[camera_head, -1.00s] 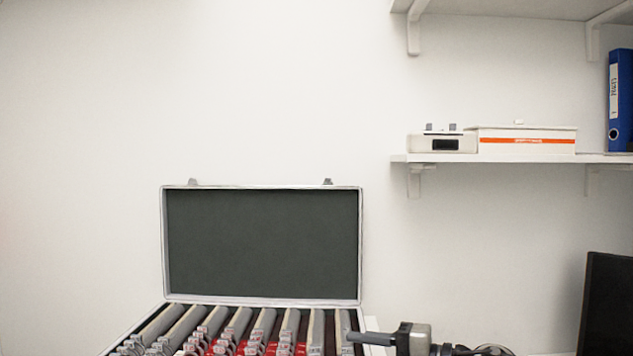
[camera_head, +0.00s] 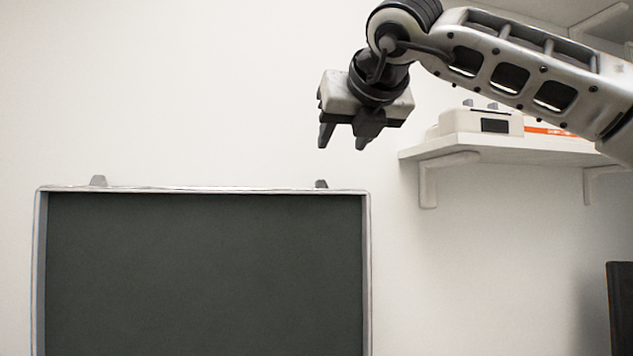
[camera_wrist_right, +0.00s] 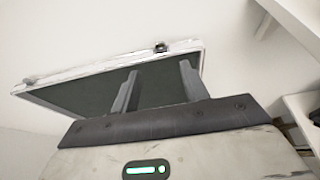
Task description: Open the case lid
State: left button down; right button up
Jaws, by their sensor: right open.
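The case lid (camera_head: 205,275) stands upright and open against the wall, with a dark lining, a silver frame and two latches on its top edge. Its lower part and the case body are out of the head view. My right gripper (camera_head: 342,143) is open and empty, above the lid's top right corner and apart from it. In the right wrist view, the lid (camera_wrist_right: 95,88) shows behind the two spread fingers (camera_wrist_right: 160,82), with nothing between them. My left gripper is not in view.
A white shelf (camera_head: 490,150) holds a white device (camera_head: 480,122) to the right, partly behind my right arm. A dark panel (camera_head: 620,305) stands at the lower right edge. The wall left of my gripper is clear.

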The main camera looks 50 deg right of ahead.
aim_at(321, 179)
jog(key=p+x, duration=0.1)
jog(key=x, duration=1.2)
jog(key=shift+a+f, duration=0.1)
jog(key=shift+f, duration=0.05)
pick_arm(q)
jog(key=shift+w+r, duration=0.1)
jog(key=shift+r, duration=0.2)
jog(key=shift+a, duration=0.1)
